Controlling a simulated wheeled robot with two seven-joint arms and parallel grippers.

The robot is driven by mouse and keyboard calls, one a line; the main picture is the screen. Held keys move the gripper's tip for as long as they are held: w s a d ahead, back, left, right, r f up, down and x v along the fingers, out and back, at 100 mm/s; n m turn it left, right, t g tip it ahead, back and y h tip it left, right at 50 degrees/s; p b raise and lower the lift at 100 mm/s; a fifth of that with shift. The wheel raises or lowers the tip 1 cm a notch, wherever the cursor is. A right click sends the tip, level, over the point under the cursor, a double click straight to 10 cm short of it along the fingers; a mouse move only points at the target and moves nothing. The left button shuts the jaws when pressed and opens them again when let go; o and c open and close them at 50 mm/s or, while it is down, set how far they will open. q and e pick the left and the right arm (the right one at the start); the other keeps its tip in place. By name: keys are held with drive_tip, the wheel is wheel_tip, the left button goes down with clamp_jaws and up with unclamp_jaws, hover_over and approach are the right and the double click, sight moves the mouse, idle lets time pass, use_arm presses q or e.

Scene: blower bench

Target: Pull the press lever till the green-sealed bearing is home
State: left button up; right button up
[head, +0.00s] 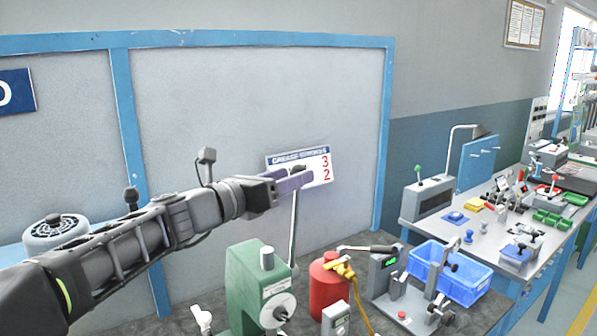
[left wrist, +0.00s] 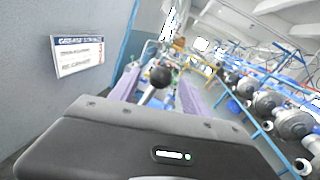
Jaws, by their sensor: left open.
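The green arbor press (head: 245,283) stands on the near bench, with a grey dial on its front. Its lever (head: 294,232) is a thin light rod rising steeply to my left gripper (head: 300,179). In the left wrist view the lever's black ball knob (left wrist: 161,76) shows between the two purple fingers, with a gap on each side. The left gripper is open around or just behind the knob; contact cannot be told. The green-sealed bearing cannot be made out; the press's lower part is cut off by the frame. My right gripper is out of view.
A red canister (head: 328,288) with a yellow hose stands right of the press. A grey device (head: 383,273) and a blue crate (head: 465,284) stand further right. A grease sign (head: 320,160) is on the wall panel behind. Another bench (head: 440,232) with small parts lies at right.

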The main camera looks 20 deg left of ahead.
use_arm(q)
drive_tip(key=shift+x, duration=1.45)
drive_tip(key=shift+c, duration=0.5)
clamp_jaws()
